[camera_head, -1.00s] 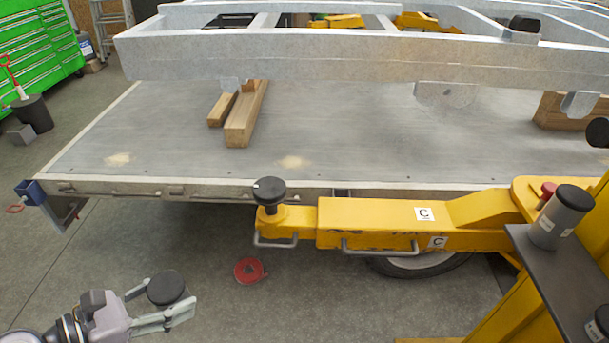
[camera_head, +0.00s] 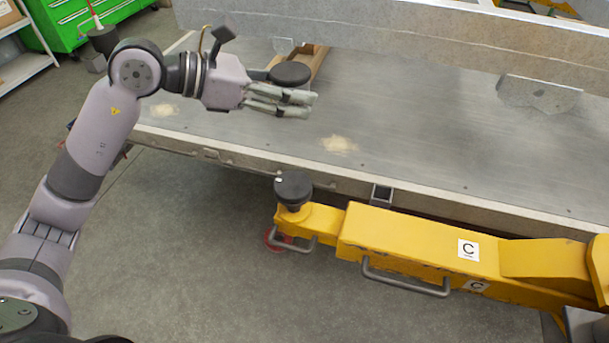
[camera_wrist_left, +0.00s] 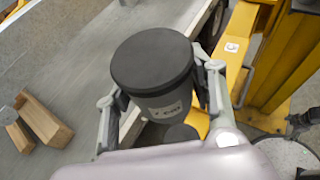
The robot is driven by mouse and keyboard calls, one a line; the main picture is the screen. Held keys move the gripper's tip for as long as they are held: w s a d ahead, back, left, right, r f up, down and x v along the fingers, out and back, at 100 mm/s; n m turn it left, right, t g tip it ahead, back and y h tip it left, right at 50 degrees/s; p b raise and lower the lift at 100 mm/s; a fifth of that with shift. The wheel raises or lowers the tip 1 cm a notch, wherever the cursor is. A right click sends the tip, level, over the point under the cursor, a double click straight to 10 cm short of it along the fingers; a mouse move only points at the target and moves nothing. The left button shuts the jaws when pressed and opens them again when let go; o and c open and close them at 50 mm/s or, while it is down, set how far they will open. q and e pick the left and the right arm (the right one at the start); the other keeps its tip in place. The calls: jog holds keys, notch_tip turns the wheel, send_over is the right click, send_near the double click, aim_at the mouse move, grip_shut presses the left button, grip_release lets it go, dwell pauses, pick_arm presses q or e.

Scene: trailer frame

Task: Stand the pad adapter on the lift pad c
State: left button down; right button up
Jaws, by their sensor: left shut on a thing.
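The pad adapter is a short grey cylinder with a black round top (camera_head: 290,73). My left gripper (camera_head: 281,102) is shut on it and holds it raised, top upward, over the picture of the trailer deck. In the left wrist view the adapter (camera_wrist_left: 158,75) sits between the two fingers (camera_wrist_left: 160,105), with a label on its side. Lift pad c (camera_head: 293,188) is a black round pad at the end of the yellow arm marked C. Its top is bare, below the adapter in the head view. In the wrist view the pad (camera_wrist_left: 181,132) shows partly behind the adapter. My right gripper is out of view.
The yellow lift arm (camera_head: 415,242) has grey handles and runs to the right. The trailer deck (camera_head: 420,135) has a raised edge behind the pad. The pale metal frame (camera_head: 400,45) crosses above the deck. Wooden blocks (camera_wrist_left: 42,122) lie on the deck. Open floor (camera_head: 190,255) is at left.

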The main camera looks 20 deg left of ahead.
pick_arm(q)
notch_tip(320, 180, down, 5)
jog(key=p, duration=0.1)
send_over(293, 184)
notch_tip(293, 184, down, 9)
jog(key=shift+f, duration=0.1)
jog(key=shift+a+f, duration=0.1)
jog(key=shift+f, duration=0.45)
notch_tip(293, 184, down, 4)
jog(key=shift+f+p, duration=0.1)
jog(key=shift+p, duration=0.25)
jog(key=shift+w, duration=0.1)
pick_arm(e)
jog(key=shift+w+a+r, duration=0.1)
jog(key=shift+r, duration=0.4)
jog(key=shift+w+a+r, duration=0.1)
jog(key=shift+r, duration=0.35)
pick_arm(q)
jog(key=c, duration=1.2)
grip_release()
jog(key=shift+f, duration=0.15)
jog(key=o, duration=0.5)
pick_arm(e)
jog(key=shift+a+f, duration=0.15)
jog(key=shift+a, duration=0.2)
